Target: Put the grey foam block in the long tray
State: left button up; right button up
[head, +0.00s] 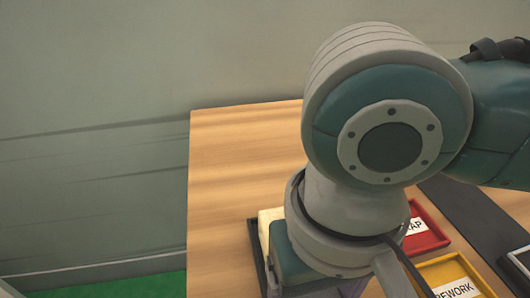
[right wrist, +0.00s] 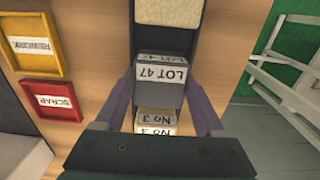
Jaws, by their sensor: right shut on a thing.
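The grey foam block (right wrist: 162,73), marked "LOT 47", is between the two purple fingers of my right gripper (right wrist: 165,112) in the right wrist view. The gripper is shut on it. The long dark tray (right wrist: 166,39) runs behind and around the block; I cannot tell whether the block touches its floor. My left gripper is in neither view.
A cream block (right wrist: 155,122) marked "No 3" and a beige block (right wrist: 168,12) sit at either end of the tray. A red SCRAP tray (right wrist: 52,101) and a yellow REWORK tray (right wrist: 31,45) lie beside it on the wooden table (head: 240,150). The table's far left is clear.

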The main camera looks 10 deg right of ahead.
jog(key=shift+f, duration=0.2)
jog(key=o, duration=1.3)
notch_tip(320, 180, up, 12)
jog(key=p, duration=0.4)
jog(key=s+a+f+n+t+y, duration=0.2)
jog(key=a+y, duration=0.2)
jog(key=a, duration=0.1)
jog(key=s+d+f+h, duration=0.1)
jog(key=s+d, duration=0.1)
jog(key=d, duration=0.3)
jog(key=s+d+f+t+h, duration=0.1)
jog(key=s+d+f, duration=0.1)
jog(key=d, duration=0.3)
jog(key=s+d+f+h, duration=0.1)
jog(key=s+d, duration=0.1)
jog(key=d, duration=0.3)
jog(key=shift+d+f+t+h, duration=0.25)
jog(key=shift+f+t+h, duration=0.05)
jog(key=shift+f+h, duration=0.1)
